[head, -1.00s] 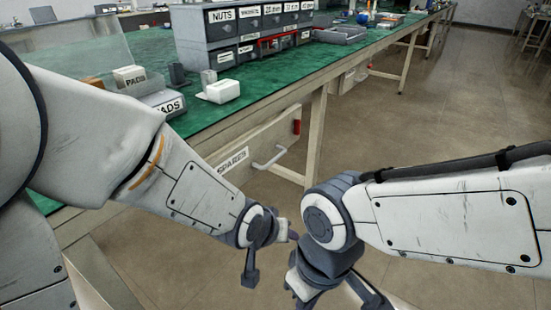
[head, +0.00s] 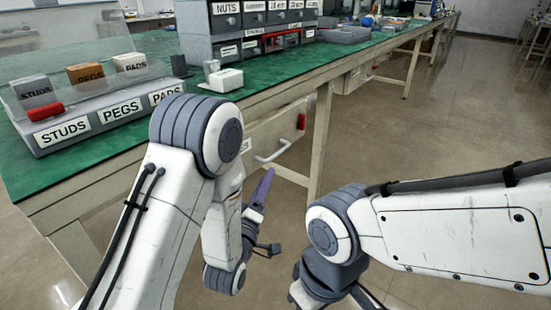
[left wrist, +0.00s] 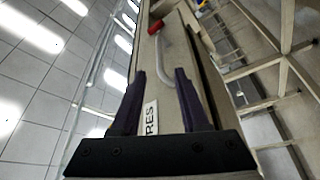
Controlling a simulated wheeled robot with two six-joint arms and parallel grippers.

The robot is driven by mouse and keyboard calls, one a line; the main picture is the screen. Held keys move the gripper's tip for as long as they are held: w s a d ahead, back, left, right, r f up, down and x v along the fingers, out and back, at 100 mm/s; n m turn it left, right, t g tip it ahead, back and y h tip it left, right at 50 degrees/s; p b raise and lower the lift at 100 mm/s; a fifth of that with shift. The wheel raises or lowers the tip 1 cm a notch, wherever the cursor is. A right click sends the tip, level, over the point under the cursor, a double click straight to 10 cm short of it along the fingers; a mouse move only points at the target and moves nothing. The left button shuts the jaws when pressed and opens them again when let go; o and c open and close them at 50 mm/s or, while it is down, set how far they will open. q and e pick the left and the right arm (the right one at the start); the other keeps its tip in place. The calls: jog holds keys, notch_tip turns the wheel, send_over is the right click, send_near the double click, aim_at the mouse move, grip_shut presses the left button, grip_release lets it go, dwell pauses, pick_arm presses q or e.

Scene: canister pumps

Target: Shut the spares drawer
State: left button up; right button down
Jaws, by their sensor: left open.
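The spares drawer (head: 283,128) is under the edge of the green bench, with a pale front and a white bar handle (head: 273,152). My left arm hides part of its front and most of its label. In the left wrist view, the handle (left wrist: 163,58) and the label's end "RES" (left wrist: 150,118) show between my fingers. How far the drawer stands out is hard to tell. My left gripper (head: 270,212) is open and empty, just in front of the drawer and below the handle; its fingers also show in the left wrist view (left wrist: 160,76). My right gripper is mostly cut off at the bottom.
A red piece (head: 301,121) is at the drawer front's right end. On the bench (head: 190,100) stand a tray (head: 90,125) labelled studs, pegs and pads, a white block (head: 226,80) and a bin cabinet (head: 236,45). A bench leg (head: 322,140) is right of the drawer.

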aim_at(276, 154)
pick_arm(q)
jog(key=b+x, duration=0.3)
jog(key=x, duration=0.6)
jog(key=shift+w+d+r, duration=0.1)
jog(key=shift+w, duration=0.3)
grip_shut()
dwell(1.0)
